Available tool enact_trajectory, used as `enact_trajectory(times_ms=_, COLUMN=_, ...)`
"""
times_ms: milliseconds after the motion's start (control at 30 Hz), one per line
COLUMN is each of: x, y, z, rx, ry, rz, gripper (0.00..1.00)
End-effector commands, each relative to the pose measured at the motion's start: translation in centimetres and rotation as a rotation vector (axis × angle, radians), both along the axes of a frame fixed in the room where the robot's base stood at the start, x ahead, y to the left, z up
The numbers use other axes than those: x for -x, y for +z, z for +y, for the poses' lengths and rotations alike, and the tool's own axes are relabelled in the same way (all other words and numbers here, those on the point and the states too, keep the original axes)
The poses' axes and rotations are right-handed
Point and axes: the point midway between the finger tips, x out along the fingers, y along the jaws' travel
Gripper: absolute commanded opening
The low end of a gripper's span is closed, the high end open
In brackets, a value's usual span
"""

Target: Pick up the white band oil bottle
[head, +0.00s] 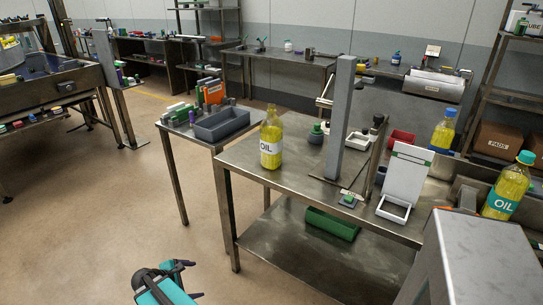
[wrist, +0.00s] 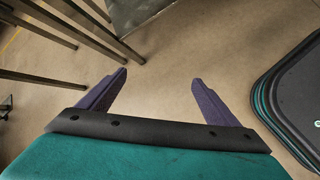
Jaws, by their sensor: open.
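The white band oil bottle (head: 271,138) stands upright on the near left corner of the steel table (head: 330,205) in the head view. It holds yellow oil and has a white label reading OIL. My gripper (head: 190,280) is at the bottom of the head view, low over the floor, in front of the table and well apart from the bottle. In the wrist view my gripper (wrist: 160,78) has its two purple fingers spread, with only floor between them. The bottle is not in the wrist view.
A teal band oil bottle (head: 505,186) and a blue-capped bottle (head: 443,131) stand further right. A grey upright post (head: 340,115) and a white stand (head: 405,175) rise from the table. A grey bin (head: 221,123) sits on the side table. The floor (head: 100,220) at left is clear.

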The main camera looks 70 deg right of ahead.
Motion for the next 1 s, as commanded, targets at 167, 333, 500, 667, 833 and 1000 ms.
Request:
enact_trajectory(times_ms=167, x=0.1, y=7.8, z=-9.3, rx=0.17, ry=0.11, rz=0.095, gripper=0.84)
enact_trajectory(times_ms=333, x=1.7, y=15.8, z=-17.1, rx=0.331, ry=0.196, rz=0.24, gripper=0.84)
enact_trajectory(times_ms=500, x=4.7, y=24.5, z=-23.9, rx=0.477, ry=0.249, rz=0.432, gripper=0.84)
enact_trajectory(times_ms=667, x=8.0, y=32.2, z=-28.7, rx=0.582, ry=0.273, rz=0.629, gripper=0.84)
enact_trajectory(times_ms=833, x=10.6, y=37.4, z=-31.2, rx=0.638, ry=0.279, rz=0.781, gripper=0.84)
enact_trajectory(times_ms=1000, x=11.5, y=39.2, z=-32.0, rx=0.654, ry=0.28, rz=0.839, gripper=0.84)
